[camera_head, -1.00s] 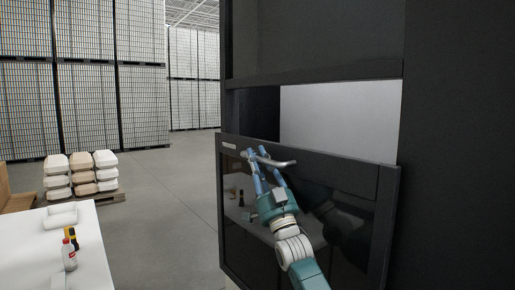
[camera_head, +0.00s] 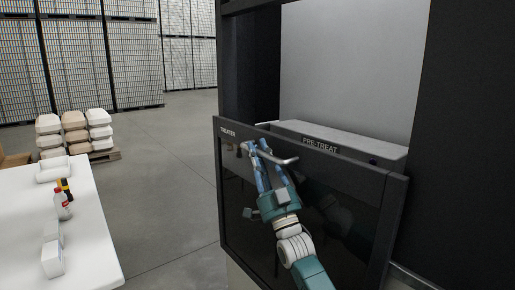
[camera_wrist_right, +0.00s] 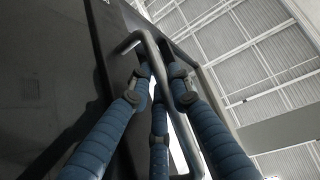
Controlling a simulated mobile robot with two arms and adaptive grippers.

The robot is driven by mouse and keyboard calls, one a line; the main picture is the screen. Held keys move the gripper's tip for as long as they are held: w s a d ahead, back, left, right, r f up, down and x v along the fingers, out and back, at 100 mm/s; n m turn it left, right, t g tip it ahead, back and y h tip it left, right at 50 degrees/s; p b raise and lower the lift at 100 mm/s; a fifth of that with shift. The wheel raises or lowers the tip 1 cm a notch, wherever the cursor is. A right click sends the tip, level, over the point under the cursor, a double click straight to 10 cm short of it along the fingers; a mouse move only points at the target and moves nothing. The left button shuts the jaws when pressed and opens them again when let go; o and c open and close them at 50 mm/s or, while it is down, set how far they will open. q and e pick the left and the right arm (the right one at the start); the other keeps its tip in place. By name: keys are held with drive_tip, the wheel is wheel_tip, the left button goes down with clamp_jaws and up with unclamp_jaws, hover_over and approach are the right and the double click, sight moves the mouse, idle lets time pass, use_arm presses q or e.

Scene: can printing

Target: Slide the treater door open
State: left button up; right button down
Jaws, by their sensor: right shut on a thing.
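The treater door (camera_head: 330,205) is a dark glossy panel in a black frame with "TREATER" on its top left. It sits low, and the treater's opening (camera_head: 345,70) above it shows a light grey interior. A metal bar handle (camera_head: 282,160) is fixed near the door's upper left. My right gripper (camera_head: 258,150) is shut on the handle. In the right wrist view its blue fingers (camera_wrist_right: 160,85) wrap around the handle bar (camera_wrist_right: 178,80) from both sides. My left gripper is not in view.
A grey ledge marked "PRE-TREAT" (camera_head: 340,144) shows inside the opening. A white table (camera_head: 85,235) with bottles (camera_head: 62,205) stands at left. The floor between table and treater is clear.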

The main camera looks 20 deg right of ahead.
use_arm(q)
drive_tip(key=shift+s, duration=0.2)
use_arm(e)
drive_tip(key=c, duration=1.6)
unclamp_jaws()
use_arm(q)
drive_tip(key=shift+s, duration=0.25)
use_arm(e)
drive_tip(key=shift+o, duration=0.2)
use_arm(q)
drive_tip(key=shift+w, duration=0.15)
use_arm(e)
wheel_tip(320, 180, up, 10)
